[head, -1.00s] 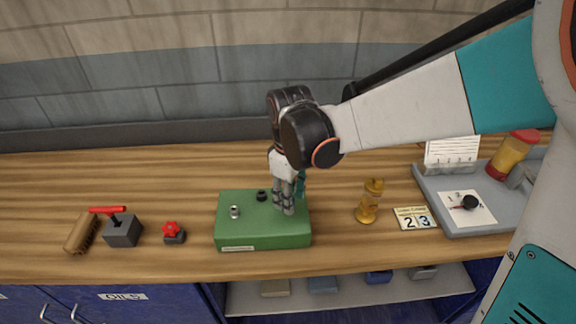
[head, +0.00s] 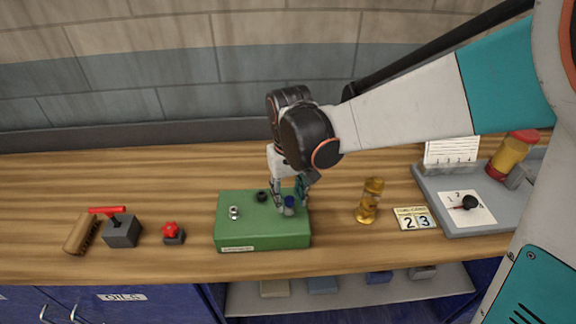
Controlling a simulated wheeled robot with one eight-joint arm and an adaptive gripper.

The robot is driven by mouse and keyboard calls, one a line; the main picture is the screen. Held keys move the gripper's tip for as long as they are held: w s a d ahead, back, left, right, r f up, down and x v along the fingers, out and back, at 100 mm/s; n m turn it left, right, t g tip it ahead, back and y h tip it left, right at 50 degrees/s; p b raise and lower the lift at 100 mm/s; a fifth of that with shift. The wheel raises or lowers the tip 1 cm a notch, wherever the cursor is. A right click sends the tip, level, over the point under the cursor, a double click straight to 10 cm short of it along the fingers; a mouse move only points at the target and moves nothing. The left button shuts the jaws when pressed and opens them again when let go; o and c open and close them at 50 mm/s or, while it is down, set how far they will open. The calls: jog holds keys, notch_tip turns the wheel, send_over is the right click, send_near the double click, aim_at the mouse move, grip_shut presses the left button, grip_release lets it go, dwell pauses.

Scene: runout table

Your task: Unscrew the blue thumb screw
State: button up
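The blue thumb screw (head: 289,203) stands upright on the right part of the top of a green box (head: 262,241) in the head view. My gripper (head: 290,197) points down over it. Its fingers are spread, one on each side of the screw, and the screw's blue top shows between them. I cannot tell whether either finger touches it. A black screw (head: 262,196) and a silver screw (head: 234,212) stand on the same box to the left, clear of the gripper.
Free wood lies behind the box.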

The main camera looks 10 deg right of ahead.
grip_shut()
jog(key=n, duration=0.4)
jog(key=shift+n, duration=0.4)
jog(key=shift+n, duration=0.6)
jog(key=n, duration=0.3)
jog(key=shift+n, duration=0.3)
